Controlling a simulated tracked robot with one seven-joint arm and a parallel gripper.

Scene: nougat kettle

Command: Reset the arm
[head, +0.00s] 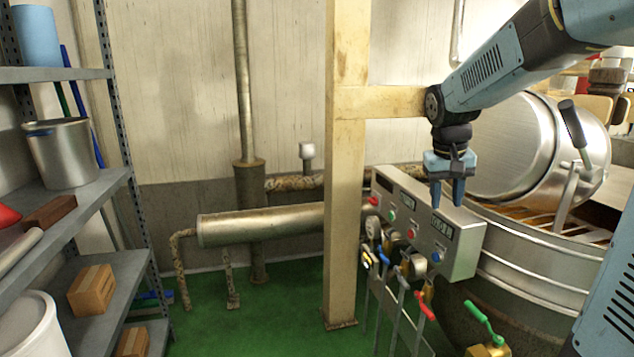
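My gripper (446,194) hangs from my blue arm at the right of the head view, with its fingers pointing down. The two blue fingers stand apart with a gap between them, and nothing shows in the gap. In the picture the fingers overlap the top of the grey control box (428,230); I cannot tell how far they are from it.
The steel kettle (520,150) with its lever stands right, behind my arm. A yellow post (345,230) rises in the middle. Colored valve levers (425,306) sit below the control box. A metal shelf (95,200) with a pot (65,155) is left. Green floor (240,325) is open.

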